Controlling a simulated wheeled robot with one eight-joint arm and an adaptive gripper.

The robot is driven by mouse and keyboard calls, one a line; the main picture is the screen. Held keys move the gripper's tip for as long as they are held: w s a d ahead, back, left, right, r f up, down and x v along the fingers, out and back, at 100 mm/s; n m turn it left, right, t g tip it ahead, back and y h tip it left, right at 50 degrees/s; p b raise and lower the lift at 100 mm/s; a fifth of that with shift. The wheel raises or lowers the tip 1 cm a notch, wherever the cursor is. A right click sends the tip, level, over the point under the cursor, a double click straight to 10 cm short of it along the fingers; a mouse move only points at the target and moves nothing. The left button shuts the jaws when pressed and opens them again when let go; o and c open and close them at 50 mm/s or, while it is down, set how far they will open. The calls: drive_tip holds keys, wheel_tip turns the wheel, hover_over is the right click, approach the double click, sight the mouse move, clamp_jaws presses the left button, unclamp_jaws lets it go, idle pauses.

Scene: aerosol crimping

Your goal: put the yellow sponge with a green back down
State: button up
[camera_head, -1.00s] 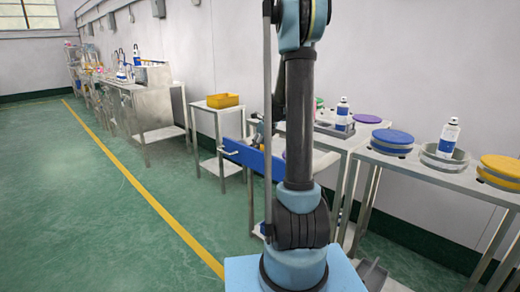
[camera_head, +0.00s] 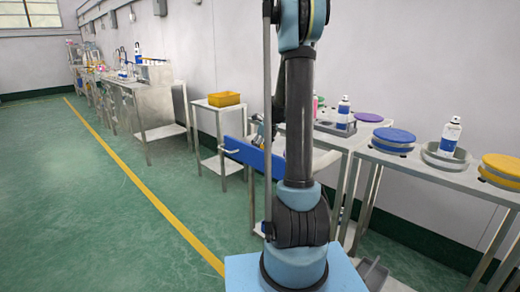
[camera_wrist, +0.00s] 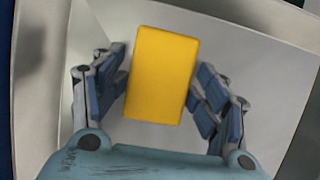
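The yellow sponge (camera_wrist: 164,75) shows in the wrist view as an upright, slightly tilted block between the two fingers of my gripper (camera_wrist: 159,88). Its yellow face is toward the camera and its green back is hidden. The finger pads meet or nearly meet its left and right sides, and the gripper looks shut on it. A pale grey surface lies behind the sponge; I cannot tell whether the sponge touches it.
A white table at the right carries a blue round plate (camera_head: 393,139), a yellow round plate (camera_head: 502,166) and a spray bottle (camera_head: 450,133) in a grey dish. A yellow bin (camera_head: 223,99) sits on a small table. Green floor (camera_head: 90,215) is clear at left.

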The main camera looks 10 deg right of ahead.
drive_tip(key=shift+s+d+r, duration=0.1)
drive_tip(key=shift+r, duration=0.15)
drive_tip(key=shift+r, duration=0.3)
drive_tip(key=v, duration=1.6)
drive_tip(key=s+a+f+n+g+h, duration=0.1)
drive_tip(key=s+a+f+n, duration=0.1)
drive_tip(key=s+n, duration=0.75)
drive_tip(key=s+a+f+n, duration=0.2)
drive_tip(key=s+n, duration=0.4)
drive_tip(key=s, duration=0.7)
drive_tip(key=s+f+n+h, duration=0.1)
drive_tip(key=s+f+n, duration=1)
drive_tip(key=s, duration=0.5)
drive_tip(key=shift+f+n+h, duration=0.15)
drive_tip(key=shift+n+h, duration=0.15)
drive_tip(key=shift+n, duration=0.95)
drive_tip(key=shift+a, duration=0.1)
